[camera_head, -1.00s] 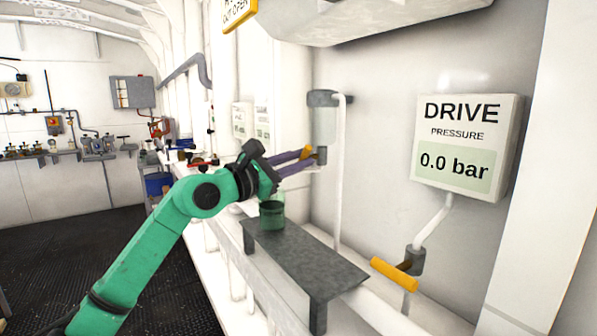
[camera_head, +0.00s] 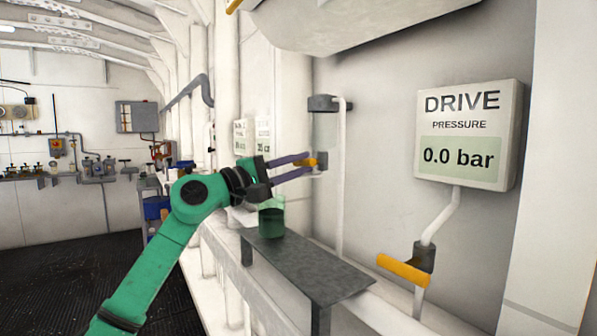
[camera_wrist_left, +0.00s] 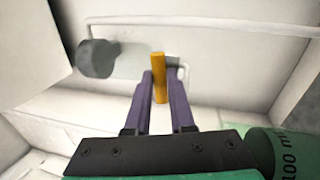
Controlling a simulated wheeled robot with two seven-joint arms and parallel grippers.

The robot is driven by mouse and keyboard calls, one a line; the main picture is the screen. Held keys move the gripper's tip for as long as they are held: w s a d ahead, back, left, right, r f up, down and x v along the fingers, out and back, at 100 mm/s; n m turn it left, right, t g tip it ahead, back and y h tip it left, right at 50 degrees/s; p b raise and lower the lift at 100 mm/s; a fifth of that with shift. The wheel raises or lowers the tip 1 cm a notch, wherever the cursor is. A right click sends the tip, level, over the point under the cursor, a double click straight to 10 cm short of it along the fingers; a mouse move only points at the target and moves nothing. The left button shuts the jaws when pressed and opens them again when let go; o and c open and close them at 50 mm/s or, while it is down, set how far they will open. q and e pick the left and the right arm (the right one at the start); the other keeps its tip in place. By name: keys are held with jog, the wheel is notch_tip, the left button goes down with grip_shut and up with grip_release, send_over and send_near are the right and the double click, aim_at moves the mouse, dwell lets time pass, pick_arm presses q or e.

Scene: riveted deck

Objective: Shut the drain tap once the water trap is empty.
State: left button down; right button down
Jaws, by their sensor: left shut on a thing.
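The water trap (camera_head: 324,127) is a clear bowl under a grey cap on the wall. I see no water line in it. It also shows in the left wrist view (camera_wrist_left: 132,62). The drain tap's yellow handle (camera_head: 308,162) is at the trap's lower end. My left gripper (camera_head: 306,161) is shut on this handle, its purple fingers on either side. In the left wrist view, the handle (camera_wrist_left: 159,78) stands between the fingertips (camera_wrist_left: 160,80). My right gripper is not in view.
A green-tinted beaker (camera_head: 271,220) stands on a grey shelf (camera_head: 310,272) below my left gripper. A second yellow handle (camera_head: 404,270) is on a pipe at right. The drive pressure panel (camera_head: 468,135) reads 0.0 bar.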

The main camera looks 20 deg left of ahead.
pick_arm(q)
jog(key=shift+f+m, duration=0.1)
jog(key=shift+m, duration=0.5)
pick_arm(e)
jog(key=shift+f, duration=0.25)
pick_arm(q)
jog(key=c, duration=0.8)
grip_release()
jog(key=b+v, duration=0.6)
jog(key=v, duration=0.8)
jog(key=shift+s+a, duration=0.2)
jog(key=shift+a, duration=0.05)
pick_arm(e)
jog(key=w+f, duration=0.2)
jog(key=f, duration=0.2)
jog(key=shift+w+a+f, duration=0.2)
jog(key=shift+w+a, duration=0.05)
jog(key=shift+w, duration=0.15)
